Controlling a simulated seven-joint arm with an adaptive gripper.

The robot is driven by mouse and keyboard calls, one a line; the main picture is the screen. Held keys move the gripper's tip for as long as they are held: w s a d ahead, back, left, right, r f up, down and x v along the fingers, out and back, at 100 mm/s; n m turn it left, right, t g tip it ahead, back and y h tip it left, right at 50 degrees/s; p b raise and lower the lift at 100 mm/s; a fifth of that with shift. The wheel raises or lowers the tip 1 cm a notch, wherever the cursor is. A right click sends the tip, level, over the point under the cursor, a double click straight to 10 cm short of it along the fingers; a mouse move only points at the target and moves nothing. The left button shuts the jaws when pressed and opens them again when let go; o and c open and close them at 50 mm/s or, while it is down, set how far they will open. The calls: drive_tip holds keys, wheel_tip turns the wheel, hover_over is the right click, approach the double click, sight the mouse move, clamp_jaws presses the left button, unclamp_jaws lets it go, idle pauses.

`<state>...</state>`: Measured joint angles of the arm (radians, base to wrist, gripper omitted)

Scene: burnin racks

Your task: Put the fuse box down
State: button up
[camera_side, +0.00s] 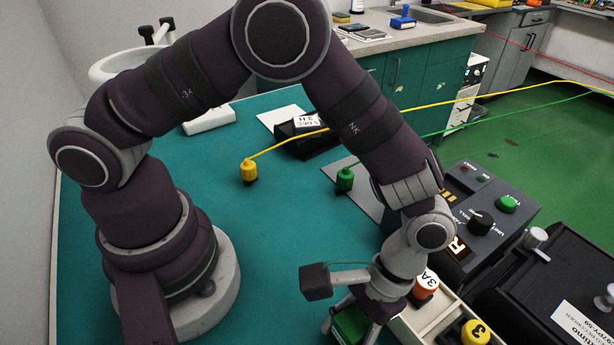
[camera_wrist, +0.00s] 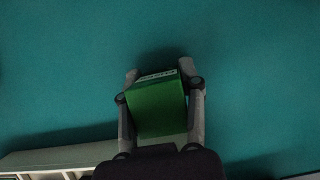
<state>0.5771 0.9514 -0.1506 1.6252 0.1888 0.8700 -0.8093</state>
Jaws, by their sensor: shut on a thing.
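The green box, which I take for the fuse box, is between the fingers of my gripper (camera_wrist: 159,72). In the wrist view the green box (camera_wrist: 158,108) shows a plain green face and a white label with dark print along its far edge. A finger lies against each side of it. In the side view my gripper (camera_side: 349,325) is at the bottom edge, left of a cream tray, and only part of the green box (camera_side: 350,331) shows. Teal table surface lies around the box in the wrist view. Whether its underside touches the table I cannot tell.
The cream tray (camera_side: 409,332) stands close right of my gripper, with an orange fuse (camera_side: 426,286) and a yellow fuse (camera_side: 475,333). A dark tester (camera_side: 490,215) stands behind it. Yellow (camera_side: 249,170) and green (camera_side: 345,178) cable plugs stand farther back. The teal table's middle is clear.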

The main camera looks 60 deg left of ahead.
drive_tip(key=o, duration=1.1)
drive_tip(key=shift+o, duration=0.2)
drive_tip(key=v, duration=1.2)
drive_tip(key=w+a+r+t, duration=0.2)
drive_tip(key=a+r+t, duration=0.2)
drive_tip(key=a+r, duration=0.3)
drive_tip(key=s+a+r+t, duration=0.1)
drive_tip(key=s+a+t, duration=0.1)
drive_tip(key=a, duration=0.4)
drive_tip(key=s+a+r+t, duration=0.1)
drive_tip(key=s+a+t, duration=0.1)
drive_tip(key=a+t, duration=0.2)
drive_tip(key=shift+s+a, duration=0.35)
drive_tip(key=shift+a, duration=0.7)
drive_tip(key=shift+r, duration=0.1)
